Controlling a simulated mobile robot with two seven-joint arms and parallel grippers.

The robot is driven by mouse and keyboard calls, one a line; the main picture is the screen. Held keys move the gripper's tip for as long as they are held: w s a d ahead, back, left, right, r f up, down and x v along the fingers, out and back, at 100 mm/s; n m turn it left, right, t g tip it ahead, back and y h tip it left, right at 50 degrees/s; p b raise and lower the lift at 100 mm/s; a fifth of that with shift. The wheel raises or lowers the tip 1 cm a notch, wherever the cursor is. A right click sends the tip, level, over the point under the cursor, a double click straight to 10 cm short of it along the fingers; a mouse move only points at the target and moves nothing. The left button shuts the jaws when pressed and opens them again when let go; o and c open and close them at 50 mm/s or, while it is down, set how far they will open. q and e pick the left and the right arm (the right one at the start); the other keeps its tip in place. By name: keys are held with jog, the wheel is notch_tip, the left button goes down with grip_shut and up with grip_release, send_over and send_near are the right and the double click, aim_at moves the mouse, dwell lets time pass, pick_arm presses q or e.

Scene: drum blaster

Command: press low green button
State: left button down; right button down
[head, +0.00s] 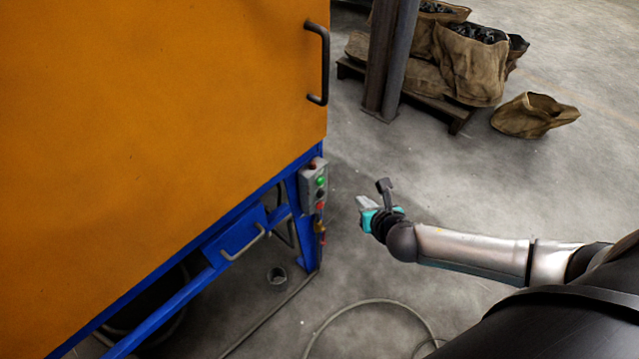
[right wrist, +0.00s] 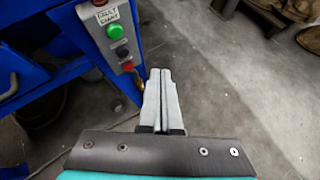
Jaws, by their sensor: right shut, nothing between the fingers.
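A grey control box (head: 308,193) is fixed to the blue frame at the corner of the orange machine. Its round green button (head: 320,181) sits above a dark button and a red button; in the right wrist view the green button (right wrist: 113,31) lies under a white label. My right gripper (head: 362,202) is to the right of the box, apart from it, with its fingers pointing toward the machine. In the right wrist view its fingers (right wrist: 160,73) are together and empty, lower right of the green button. My left gripper is not in view.
The orange machine (head: 160,110) with a black handle (head: 324,62) fills the left. A blue drawer (head: 232,240) is below. A cable (head: 350,305) and a small cup (head: 276,276) lie on the floor. Sacks (head: 470,62) and a post stand behind.

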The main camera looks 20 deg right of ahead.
aim_at(321, 182)
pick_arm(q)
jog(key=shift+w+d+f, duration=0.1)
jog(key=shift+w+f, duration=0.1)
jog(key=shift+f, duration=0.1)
pick_arm(e)
jog(key=shift+s+a+f+n, duration=0.3)
jog(key=shift+s+f+n, duration=0.1)
jog(key=shift+f+n, duration=0.35)
jog(key=shift+r, duration=0.1)
